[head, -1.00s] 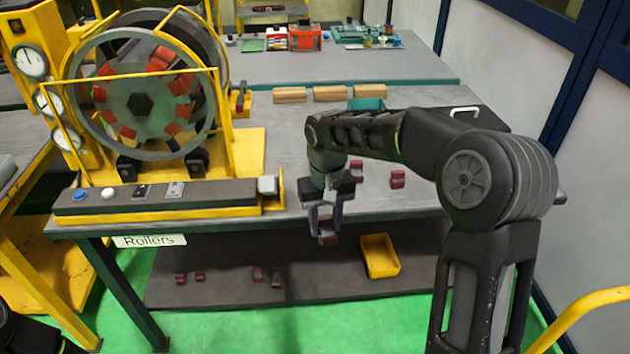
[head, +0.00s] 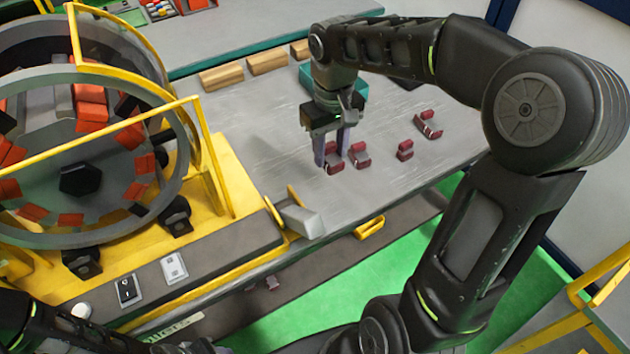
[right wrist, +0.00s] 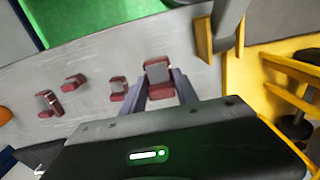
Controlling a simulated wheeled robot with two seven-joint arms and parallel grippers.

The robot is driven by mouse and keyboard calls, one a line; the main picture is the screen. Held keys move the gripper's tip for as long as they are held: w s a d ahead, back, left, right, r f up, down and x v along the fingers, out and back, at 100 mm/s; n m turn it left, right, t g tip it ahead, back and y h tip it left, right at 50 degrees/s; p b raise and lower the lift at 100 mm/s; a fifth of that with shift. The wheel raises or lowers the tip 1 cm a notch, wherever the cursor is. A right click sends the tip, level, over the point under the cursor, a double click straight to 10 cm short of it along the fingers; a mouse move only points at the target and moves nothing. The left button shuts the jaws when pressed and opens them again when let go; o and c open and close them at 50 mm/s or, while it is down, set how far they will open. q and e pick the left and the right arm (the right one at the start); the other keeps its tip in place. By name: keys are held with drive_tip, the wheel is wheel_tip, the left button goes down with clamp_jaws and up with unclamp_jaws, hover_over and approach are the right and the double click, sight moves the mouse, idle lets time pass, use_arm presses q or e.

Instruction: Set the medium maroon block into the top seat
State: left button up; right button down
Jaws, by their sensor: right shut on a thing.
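My right gripper (head: 334,150) points down over the grey tabletop and is shut on a maroon block (head: 335,166) with a grey middle. The block also shows between the fingers in the right wrist view (right wrist: 158,72). I cannot tell its size class for sure, or whether it touches the table. The stator wheel (head: 78,68) stands at the left of the head view, with several orange-red blocks around its dark hub (head: 80,180). A grey space (head: 60,100) shows near the top of its ring; I cannot tell if that is the top seat. My left gripper is out of view.
Loose maroon blocks (head: 359,154), (head: 405,150) and (head: 428,124) lie right of the gripper. Wooden bars (head: 267,61) and a teal bin (head: 350,88) are behind. The yellow frame (head: 205,150) and a grey lever block (head: 300,219) stand between gripper and wheel.

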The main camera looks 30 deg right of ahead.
drive_tip(key=shift+s+d+r, duration=0.1)
drive_tip(key=shift+s+d, duration=0.1)
drive_tip(key=shift+s, duration=0.1)
drive_tip(key=shift+w+a+f, duration=0.1)
drive_tip(key=shift+w+f, duration=0.1)
drive_tip(key=shift+f, duration=0.05)
wheel_tip(320, 180, down, 6)
drive_tip(key=shift+r+p, duration=0.1)
drive_tip(key=shift+p, duration=0.3)
drive_tip(key=shift+f, duration=1.9)
drive_tip(key=shift+f, duration=0.15)
drive_tip(key=c, duration=0.9)
unclamp_jaws()
drive_tip(key=shift+s, duration=0.1)
